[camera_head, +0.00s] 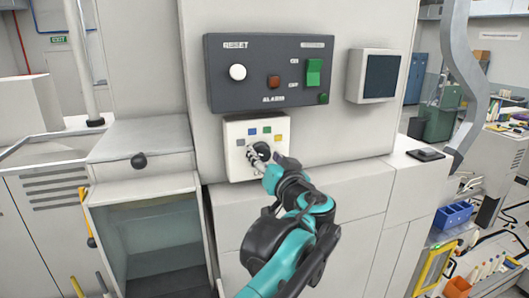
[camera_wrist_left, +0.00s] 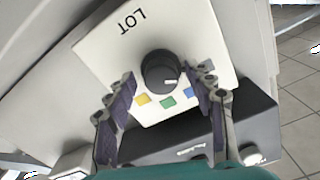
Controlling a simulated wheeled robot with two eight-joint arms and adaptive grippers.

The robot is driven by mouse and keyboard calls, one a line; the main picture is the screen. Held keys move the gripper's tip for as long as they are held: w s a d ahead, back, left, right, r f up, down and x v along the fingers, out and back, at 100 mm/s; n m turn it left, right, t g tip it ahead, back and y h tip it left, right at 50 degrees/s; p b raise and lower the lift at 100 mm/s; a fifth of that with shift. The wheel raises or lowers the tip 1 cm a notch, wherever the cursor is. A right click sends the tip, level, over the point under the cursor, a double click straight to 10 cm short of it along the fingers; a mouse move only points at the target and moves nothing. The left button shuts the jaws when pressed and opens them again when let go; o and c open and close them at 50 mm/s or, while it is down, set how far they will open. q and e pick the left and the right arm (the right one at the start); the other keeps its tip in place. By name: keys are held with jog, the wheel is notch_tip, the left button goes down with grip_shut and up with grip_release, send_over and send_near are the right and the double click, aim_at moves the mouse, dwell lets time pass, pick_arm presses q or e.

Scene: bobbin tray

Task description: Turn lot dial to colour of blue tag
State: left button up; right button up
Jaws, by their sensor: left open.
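The lot dial is a black round knob (camera_wrist_left: 160,72) on a white plate (camera_wrist_left: 105,50) marked LOT. The plate also shows in the head view (camera_head: 233,130), below the dark control panel. Around the knob are a yellow square (camera_wrist_left: 143,100), a green square (camera_wrist_left: 167,104), a blue square (camera_wrist_left: 191,94) and a grey square, partly hidden by a finger. My right gripper is out of view.
The dark control panel (camera_head: 225,95) has a white knob (camera_head: 238,72), a red button (camera_head: 273,82) and a green switch (camera_head: 313,72). A small screen box (camera_head: 376,75) is at its right. An open-fronted cabinet (camera_head: 150,188) stands at lower left.

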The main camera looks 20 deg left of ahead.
pick_arm(q)
jog(key=shift+w+a, duration=0.3)
jog(key=shift+a, duration=0.05)
jog(key=c, duration=1.2)
jog(key=shift+o, duration=0.2)
jog(key=m, duration=0.3)
jog(key=shift+m, duration=2.3)
